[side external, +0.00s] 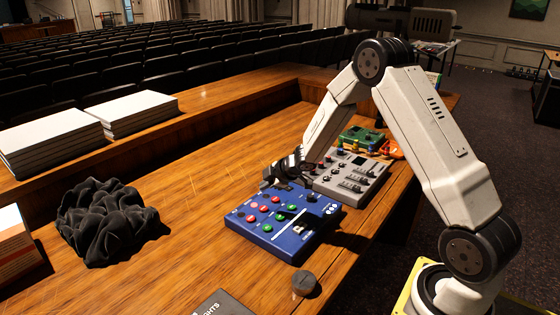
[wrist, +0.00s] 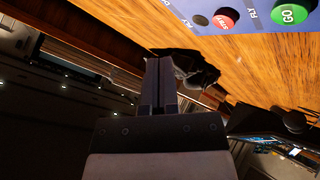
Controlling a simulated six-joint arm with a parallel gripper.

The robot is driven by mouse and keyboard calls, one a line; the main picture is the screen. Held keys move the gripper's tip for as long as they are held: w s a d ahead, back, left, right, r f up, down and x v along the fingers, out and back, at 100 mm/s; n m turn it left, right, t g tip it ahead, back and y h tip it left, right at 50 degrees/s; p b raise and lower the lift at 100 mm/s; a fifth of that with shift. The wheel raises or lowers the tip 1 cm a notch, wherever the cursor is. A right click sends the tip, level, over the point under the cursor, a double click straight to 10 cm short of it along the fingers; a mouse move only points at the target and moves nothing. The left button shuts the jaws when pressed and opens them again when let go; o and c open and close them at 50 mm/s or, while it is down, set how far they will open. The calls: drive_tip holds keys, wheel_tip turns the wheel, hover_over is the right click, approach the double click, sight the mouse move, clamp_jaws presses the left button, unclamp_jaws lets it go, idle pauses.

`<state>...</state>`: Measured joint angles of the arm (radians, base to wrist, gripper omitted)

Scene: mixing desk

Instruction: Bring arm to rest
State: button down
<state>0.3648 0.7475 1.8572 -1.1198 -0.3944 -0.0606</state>
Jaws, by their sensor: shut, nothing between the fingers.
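My white arm arches in from the right in the side external view, and its dark gripper (side external: 272,179) hangs over the far edge of the blue control box (side external: 287,250). The gripper is shut with nothing in it. I cannot tell whether its tips touch the box. In the wrist view my closed fingers (wrist: 159,72) point up the picture, and the box's edge (wrist: 185,12) shows at the top right with a red button (wrist: 226,18) and a green GO button (wrist: 292,13). Part of the box's far edge is hidden behind the gripper.
A grey mixer (side external: 350,178) stands behind the box, with a green device (side external: 362,138) and an orange item (side external: 393,150) beyond. A black cloth (side external: 105,220), paper stacks (side external: 132,112) and a small dark knob (side external: 304,283) also lie on the desk. Bare wood lies left of the box.

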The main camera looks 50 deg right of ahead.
drive_tip(key=s+a+r+m+g, duration=0.2)
drive_tip(key=s+a+m, duration=0.1)
drive_tip(key=s, duration=0.5)
drive_tip(key=s+a+r+m+g, duration=0.2)
drive_tip(key=s+a+m, duration=0.2)
drive_tip(key=s+a, duration=0.2)
drive_tip(key=s+a+r+m+g+h, duration=0.1)
drive_tip(key=s+a+r+m+g, duration=0.1)
drive_tip(key=s, duration=0.9)
drive_tip(key=a+m, duration=0.1)
drive_tip(key=a, duration=0.1)
drive_tip(key=shift+a+r+m, duration=0.3)
drive_tip(key=shift+a, duration=0.05)
